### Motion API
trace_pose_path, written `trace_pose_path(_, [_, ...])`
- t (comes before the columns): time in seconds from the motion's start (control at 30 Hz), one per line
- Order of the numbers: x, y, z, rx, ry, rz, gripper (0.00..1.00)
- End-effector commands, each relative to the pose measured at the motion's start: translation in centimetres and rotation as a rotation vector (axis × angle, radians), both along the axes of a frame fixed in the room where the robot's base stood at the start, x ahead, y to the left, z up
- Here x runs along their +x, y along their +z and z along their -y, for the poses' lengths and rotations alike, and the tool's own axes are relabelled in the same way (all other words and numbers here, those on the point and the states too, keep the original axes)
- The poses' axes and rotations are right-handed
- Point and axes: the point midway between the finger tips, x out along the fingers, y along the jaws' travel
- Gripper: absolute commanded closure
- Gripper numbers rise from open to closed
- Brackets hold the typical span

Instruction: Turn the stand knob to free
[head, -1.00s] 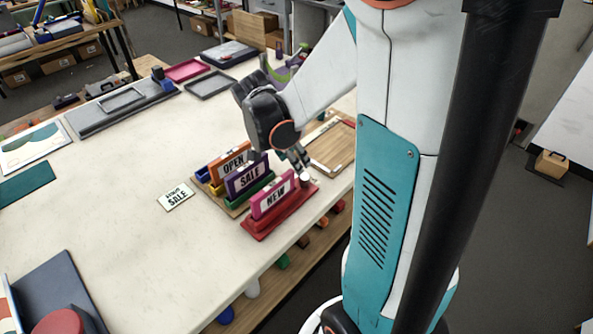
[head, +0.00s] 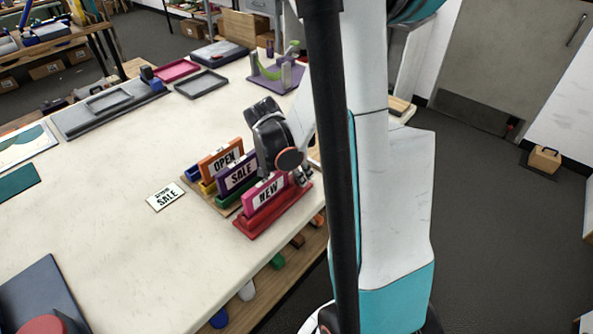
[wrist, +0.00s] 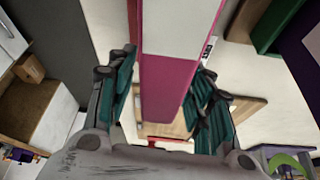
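The red stand (head: 262,222) sits near the table's right edge and holds a pink-framed sign (head: 252,209) reading NEW, upright. My gripper (head: 301,178) is low at the stand's right end, by the end of the sign. In the wrist view the pink sign frame (wrist: 168,85) runs between the two spread fingers of my gripper (wrist: 166,92). The fingers look open, close to the frame on both sides; I cannot tell whether they touch it. I cannot make out the stand knob in either view; my gripper covers that end of the stand.
A purple SALE sign (head: 238,178) and an orange OPEN sign (head: 220,161) stand just behind in a rack. A small SALE card (head: 165,197) lies flat to the left. A green and purple fixture (head: 278,76) stands at the back.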

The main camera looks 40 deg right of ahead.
Motion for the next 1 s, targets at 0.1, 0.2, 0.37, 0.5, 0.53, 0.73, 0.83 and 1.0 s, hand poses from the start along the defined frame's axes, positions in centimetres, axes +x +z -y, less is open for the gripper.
trace_pose_path(0.1, [0.0,0.01,-0.02,0.0,0.0,0.0,0.8])
trace_pose_path(0.2, [0.0,0.01,-0.02,0.0,0.0,0.0,0.97])
trace_pose_path(0.37, [-0.02,0.0,-0.02,0.0,0.009,0.0,0.97])
trace_pose_path(0.5, [-0.14,-0.07,-0.03,0.002,0.092,0.001,0.97])
trace_pose_path(0.53, [-0.14,-0.07,-0.02,0.001,0.117,0.001,0.97])
trace_pose_path(0.73, [-0.18,-0.05,-0.04,0.002,0.244,0.001,0.97])
trace_pose_path(0.83, [-0.14,-0.01,-0.02,0.0,0.267,0.001,0.97])
trace_pose_path(1.0, [-0.13,0.01,-0.02,0.0,0.269,0.0,0.97])
